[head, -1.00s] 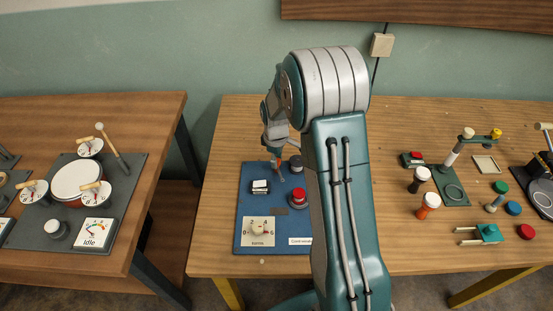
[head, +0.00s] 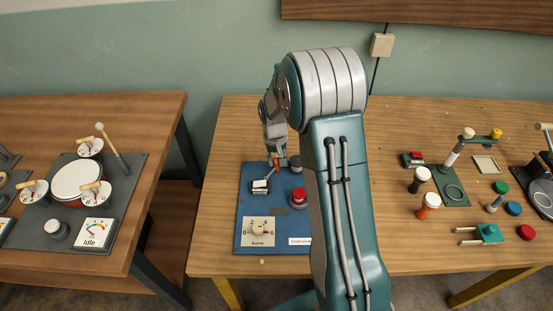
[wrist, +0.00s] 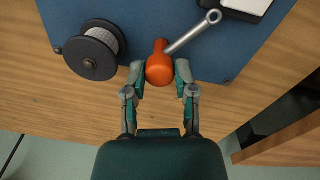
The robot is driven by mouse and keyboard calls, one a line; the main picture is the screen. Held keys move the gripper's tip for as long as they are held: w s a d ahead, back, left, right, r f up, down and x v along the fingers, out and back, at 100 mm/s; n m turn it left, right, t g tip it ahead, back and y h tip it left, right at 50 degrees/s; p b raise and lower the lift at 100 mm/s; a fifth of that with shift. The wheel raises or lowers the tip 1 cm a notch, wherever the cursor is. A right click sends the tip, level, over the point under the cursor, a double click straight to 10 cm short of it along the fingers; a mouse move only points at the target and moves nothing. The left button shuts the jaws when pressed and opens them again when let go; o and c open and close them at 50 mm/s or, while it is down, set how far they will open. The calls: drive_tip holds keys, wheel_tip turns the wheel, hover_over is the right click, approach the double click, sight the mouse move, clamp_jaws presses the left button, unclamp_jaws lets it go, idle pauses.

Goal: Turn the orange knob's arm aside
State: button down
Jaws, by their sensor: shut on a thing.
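The orange knob (wrist: 160,68) sits on the blue board between my gripper's two fingertips, which close on it from both sides. Its pale metal arm (wrist: 194,33) runs to the upper right in the wrist view, ending in a ring close to the white-topped black box. My gripper (wrist: 160,74) is shut on the knob. In the head view, the knob shows small and orange (head: 274,161) under my gripper (head: 275,151), near the board's back edge.
My arm hides the board's right side. Bare wooden table (head: 222,150) lies left of the board.

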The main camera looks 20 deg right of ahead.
sight(274, 160)
drive_tip(key=m, duration=0.4)
drive_tip(key=shift+f+m, duration=0.15)
drive_tip(key=shift+m, duration=0.25)
idle(0.4)
drive_tip(key=shift+c, duration=2)
unclamp_jaws()
drive_tip(key=shift+a, duration=0.1)
wheel_tip(274, 160, up, 12)
drive_tip(key=shift+w+a, duration=0.2)
